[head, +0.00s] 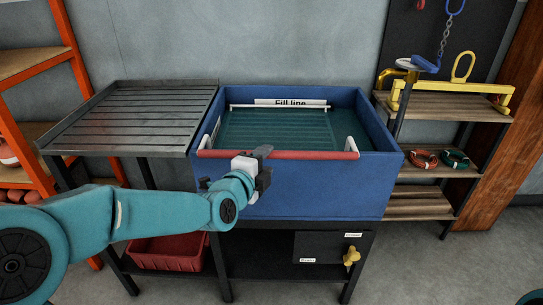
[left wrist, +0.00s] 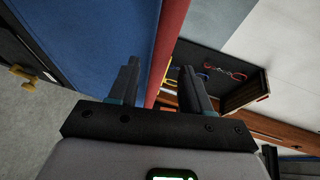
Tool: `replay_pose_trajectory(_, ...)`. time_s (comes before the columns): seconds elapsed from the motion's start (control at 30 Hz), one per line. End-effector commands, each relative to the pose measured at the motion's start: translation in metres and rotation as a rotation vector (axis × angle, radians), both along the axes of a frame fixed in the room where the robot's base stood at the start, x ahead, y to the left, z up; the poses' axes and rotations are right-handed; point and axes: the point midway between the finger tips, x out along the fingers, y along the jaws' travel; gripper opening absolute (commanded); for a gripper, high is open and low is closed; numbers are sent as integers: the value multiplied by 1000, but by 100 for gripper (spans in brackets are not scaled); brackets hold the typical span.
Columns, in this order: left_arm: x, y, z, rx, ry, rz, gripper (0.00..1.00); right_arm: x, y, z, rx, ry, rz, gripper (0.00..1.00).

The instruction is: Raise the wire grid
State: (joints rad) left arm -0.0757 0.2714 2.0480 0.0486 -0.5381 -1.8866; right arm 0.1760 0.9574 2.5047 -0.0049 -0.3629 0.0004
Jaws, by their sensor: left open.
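The wire grid (head: 285,130) shows faintly as a lined panel under the green-blue water inside a blue tank (head: 330,190). A red bar (head: 315,155) with white end brackets runs along the tank's front rim, and a thin white bar (head: 275,107) crosses near the back. My left gripper (head: 263,153) is open at the red bar, left of its middle. In the left wrist view, the red bar (left wrist: 172,40) shows between the open fingers of my left gripper (left wrist: 160,68); contact cannot be told. My right gripper is not in view.
A grey ribbed draining table (head: 135,115) stands left of the tank. A red crate (head: 165,253) sits low under it. Wooden shelves (head: 450,110) with a yellow lifting beam and coiled ropes stand at right. A yellow valve handle (head: 351,257) is below the tank.

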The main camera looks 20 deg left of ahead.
Motion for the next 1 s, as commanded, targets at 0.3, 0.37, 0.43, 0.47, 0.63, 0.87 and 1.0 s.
replay_pose_trajectory(0.3, 44, -3, -8, 0, 1, 0, 48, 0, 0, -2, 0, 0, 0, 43)
replay_pose_trajectory(0.37, 46, -3, -9, 0, 1, 0, 48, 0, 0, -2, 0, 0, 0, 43)
replay_pose_trajectory(0.43, 48, -4, -9, 0, 1, 0, 48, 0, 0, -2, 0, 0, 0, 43)
replay_pose_trajectory(0.47, 48, -3, -9, 0, 1, 0, 48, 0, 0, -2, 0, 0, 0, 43)
replay_pose_trajectory(0.63, 48, -3, -9, 0, 0, 0, 48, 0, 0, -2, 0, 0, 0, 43)
replay_pose_trajectory(0.87, 47, -4, -8, 0, 0, 0, 0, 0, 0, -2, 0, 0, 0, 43)
replay_pose_trajectory(1.0, 47, -4, -6, -1, 2, 0, 0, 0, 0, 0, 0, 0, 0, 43)
